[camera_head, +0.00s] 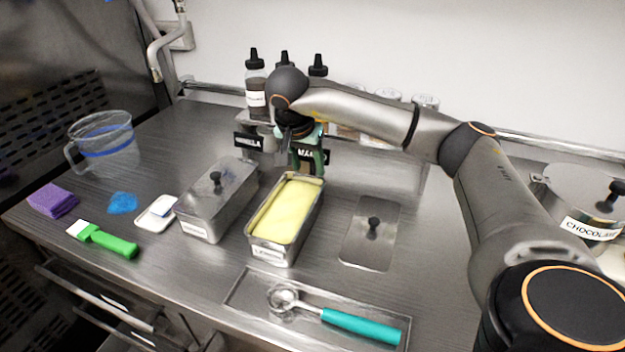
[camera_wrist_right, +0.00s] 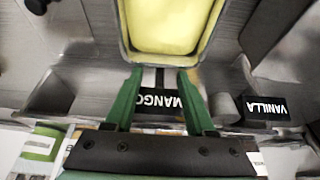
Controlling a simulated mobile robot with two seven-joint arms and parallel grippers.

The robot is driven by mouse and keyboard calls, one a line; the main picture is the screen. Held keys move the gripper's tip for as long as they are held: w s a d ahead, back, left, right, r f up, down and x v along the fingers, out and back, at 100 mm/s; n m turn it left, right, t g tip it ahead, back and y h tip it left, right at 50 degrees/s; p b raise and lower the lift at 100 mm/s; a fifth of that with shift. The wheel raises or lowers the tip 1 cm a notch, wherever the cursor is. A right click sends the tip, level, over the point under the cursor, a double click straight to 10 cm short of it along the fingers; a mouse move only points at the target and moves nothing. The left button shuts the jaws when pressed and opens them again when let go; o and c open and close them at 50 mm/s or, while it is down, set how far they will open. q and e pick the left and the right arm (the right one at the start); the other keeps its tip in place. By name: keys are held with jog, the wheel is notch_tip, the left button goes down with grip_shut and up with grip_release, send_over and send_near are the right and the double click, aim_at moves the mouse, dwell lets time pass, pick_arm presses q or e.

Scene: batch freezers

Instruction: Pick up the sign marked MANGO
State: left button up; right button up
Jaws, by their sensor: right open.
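The MANGO sign is a small black block with white letters. In the head view the sign (camera_head: 306,154) stands behind the tub of yellow ice cream, partly hidden by my right gripper (camera_head: 308,167). In the right wrist view the MANGO sign (camera_wrist_right: 158,104) lies between the two green fingers of my right gripper (camera_wrist_right: 160,76). The fingers are open, one on each side of it, with their tips reaching past it toward the tub. I cannot tell whether either finger touches it. My left gripper is not in view.
The VANILLA sign (camera_head: 248,142) stands just left of the gripper. The open yellow tub (camera_head: 256,238) and a lidded steel tub (camera_head: 206,218) are in front. Dark-capped bottles (camera_head: 257,88) stand behind. A teal-handled scoop (camera_head: 358,325) lies at the front edge.

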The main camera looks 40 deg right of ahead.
aim_at(312, 170)
jog(key=shift+x, duration=3)
jog(key=shift+w+d, duration=0.15)
jog(key=shift+d, duration=0.05)
grip_shut()
jog(key=shift+r, duration=0.1)
